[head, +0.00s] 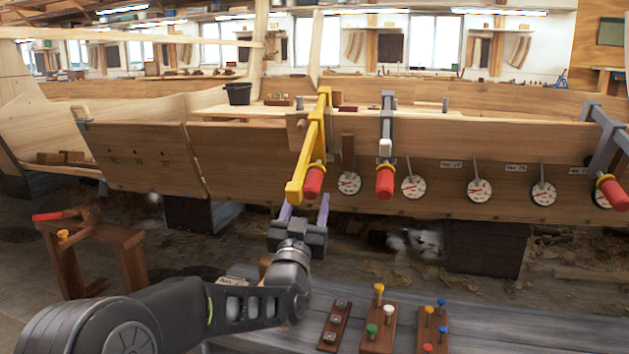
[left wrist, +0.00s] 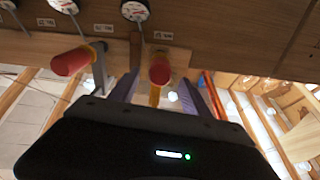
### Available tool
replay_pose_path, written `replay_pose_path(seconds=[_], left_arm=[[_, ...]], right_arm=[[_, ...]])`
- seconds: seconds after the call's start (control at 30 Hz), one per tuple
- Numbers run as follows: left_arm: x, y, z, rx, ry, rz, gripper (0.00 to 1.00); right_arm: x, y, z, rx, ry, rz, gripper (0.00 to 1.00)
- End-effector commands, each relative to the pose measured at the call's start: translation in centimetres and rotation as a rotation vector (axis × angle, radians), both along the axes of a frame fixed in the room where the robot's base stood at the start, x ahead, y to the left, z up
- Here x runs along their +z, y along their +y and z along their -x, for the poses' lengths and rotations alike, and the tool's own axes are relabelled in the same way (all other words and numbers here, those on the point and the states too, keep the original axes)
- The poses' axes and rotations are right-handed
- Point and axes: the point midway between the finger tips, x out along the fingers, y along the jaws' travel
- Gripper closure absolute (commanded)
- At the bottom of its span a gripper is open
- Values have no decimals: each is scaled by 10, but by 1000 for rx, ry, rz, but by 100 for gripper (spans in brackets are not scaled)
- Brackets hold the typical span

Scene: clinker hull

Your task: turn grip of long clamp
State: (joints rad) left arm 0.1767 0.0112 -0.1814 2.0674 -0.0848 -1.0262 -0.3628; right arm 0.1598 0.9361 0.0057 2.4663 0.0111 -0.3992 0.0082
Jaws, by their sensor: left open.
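A yellow clamp (head: 309,150), the longest-looking one, hangs over the top edge of the hull plank. Its red grip (head: 313,181) is at its lower end and points toward me. My left gripper (head: 304,208) is open and empty just below this grip, fingers pointing up toward it. In the left wrist view, which looks upside down, the red grip (left wrist: 160,70) shows between the two spread fingers; I see no finger touching it. Part of the yellow bar is hidden behind the grip there. My right gripper is not in view.
A grey clamp (head: 387,125) with a red grip (head: 385,183) is close on the right, another (head: 605,140) at the far right. Several dials line the plank (head: 255,160). A bench (head: 480,320) with coloured pegs is below, a wooden stand (head: 90,250) at left.

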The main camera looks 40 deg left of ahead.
Motion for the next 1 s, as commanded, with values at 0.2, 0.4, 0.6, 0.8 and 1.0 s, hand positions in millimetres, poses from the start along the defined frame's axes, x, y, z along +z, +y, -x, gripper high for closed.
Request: replay_pose_path(seconds=[0.2,0.4,0.6,0.8,1.0], left_arm=[[5,5,-12,0,-1,0,44],[16,17,-38,0,-1,0,44],[26,27,-59,0,0,1,44],[30,30,-65,0,0,1,44],[30,30,-65,0,0,1,46]], right_arm=[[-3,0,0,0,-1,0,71],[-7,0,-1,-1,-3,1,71],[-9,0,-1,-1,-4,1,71],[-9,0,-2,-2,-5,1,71],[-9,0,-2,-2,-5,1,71]])
